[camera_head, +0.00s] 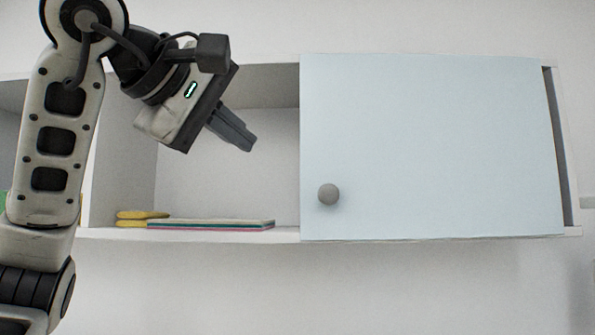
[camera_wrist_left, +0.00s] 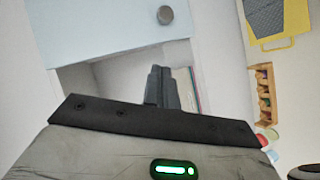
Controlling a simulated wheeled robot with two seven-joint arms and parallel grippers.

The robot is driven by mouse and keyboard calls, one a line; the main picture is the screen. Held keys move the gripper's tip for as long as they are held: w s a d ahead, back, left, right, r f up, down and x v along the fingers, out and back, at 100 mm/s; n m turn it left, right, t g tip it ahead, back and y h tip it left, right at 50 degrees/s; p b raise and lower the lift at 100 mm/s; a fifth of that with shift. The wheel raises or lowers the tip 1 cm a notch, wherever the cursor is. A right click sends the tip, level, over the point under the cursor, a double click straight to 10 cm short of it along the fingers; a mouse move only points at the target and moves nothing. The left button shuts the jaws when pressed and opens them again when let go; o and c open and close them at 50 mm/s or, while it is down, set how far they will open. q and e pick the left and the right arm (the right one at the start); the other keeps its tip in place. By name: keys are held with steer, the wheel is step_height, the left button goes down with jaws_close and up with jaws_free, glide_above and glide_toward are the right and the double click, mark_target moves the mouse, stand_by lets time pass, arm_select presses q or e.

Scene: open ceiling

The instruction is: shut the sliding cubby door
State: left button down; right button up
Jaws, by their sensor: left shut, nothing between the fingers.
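The sliding cubby door (camera_head: 440,140) is a pale blue panel with a round grey knob (camera_head: 328,194) near its lower left corner. It covers the right part of a white wall cubby (camera_head: 200,234); the left part is open, and a narrow gap shows at the door's right edge. My left gripper (camera_head: 248,145) is shut and empty, in front of the open part, left of the door and up-left of the knob. In the left wrist view the door (camera_wrist_left: 100,25), knob (camera_wrist_left: 165,15) and shut fingers (camera_wrist_left: 163,88) show, with the knob apart from the fingers. My right gripper is not in view.
Inside the open part, yellow items (camera_head: 135,219) and a flat stack of books or boards (camera_head: 210,224) lie on the cubby floor. The left wrist view shows a yellow object (camera_wrist_left: 285,20) and a wooden rack (camera_wrist_left: 264,95) at right. Space below the cubby is clear.

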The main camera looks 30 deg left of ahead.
arm_select(q)
glide_toward(305, 179)
steer(key=w+f, duration=0.2)
steer(key=w, duration=0.1)
steer(key=shift+w+d+f+p, duration=0.5)
steer(key=shift+w+d+f, duration=0.4)
steer(key=shift+w+d, duration=0.3)
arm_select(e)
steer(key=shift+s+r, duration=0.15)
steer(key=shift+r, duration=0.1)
arm_select(q)
steer(key=w+d, duration=0.1)
steer(key=d+p, duration=0.1)
steer(key=d, duration=0.1)
steer(key=w+d+p, duration=0.1)
steer(key=shift+w+d, duration=0.25)
steer(key=shift+w, duration=0.1)
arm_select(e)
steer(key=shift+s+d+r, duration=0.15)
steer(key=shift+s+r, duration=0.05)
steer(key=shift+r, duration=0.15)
arm_select(q)
steer(key=shift+d, duration=0.1)
